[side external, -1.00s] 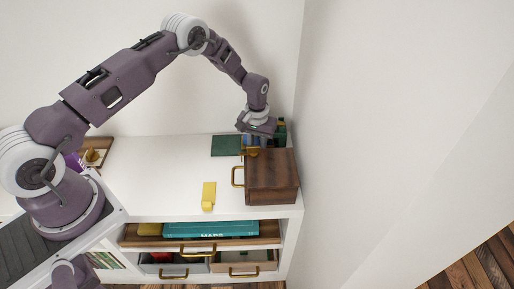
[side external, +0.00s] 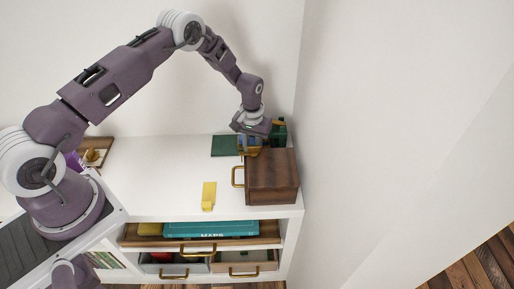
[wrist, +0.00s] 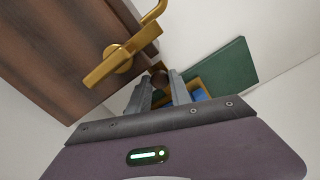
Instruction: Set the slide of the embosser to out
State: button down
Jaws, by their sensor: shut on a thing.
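My gripper (side external: 251,146) is low behind the wooden box. In the wrist view my gripper (wrist: 157,90) has its two fingers closed around a small dark round knob (wrist: 158,77). I cannot tell for sure whether this knob is the embosser's slide; most of what it sits on is hidden by the fingers and palm. A dark green piece with a brass-coloured band (side external: 280,132) stands just right of my gripper in the side view, partly covered. I cannot make out the embosser's full shape.
The wooden box (side external: 272,178) with brass fittings stands close in front of my gripper. A flat dark green item (side external: 225,146) and a brass-edged blue item (wrist: 199,95) lie beside it. A yellow object (side external: 209,194) lies on the white top. The wall is close on the right.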

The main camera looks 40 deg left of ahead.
jog(key=s+a, duration=0.6)
jog(key=shift+s+a, duration=0.2)
jog(key=shift+a, duration=0.05)
jog(key=c, duration=1.2)
grip_release()
jog(key=shift+o, duration=0.2)
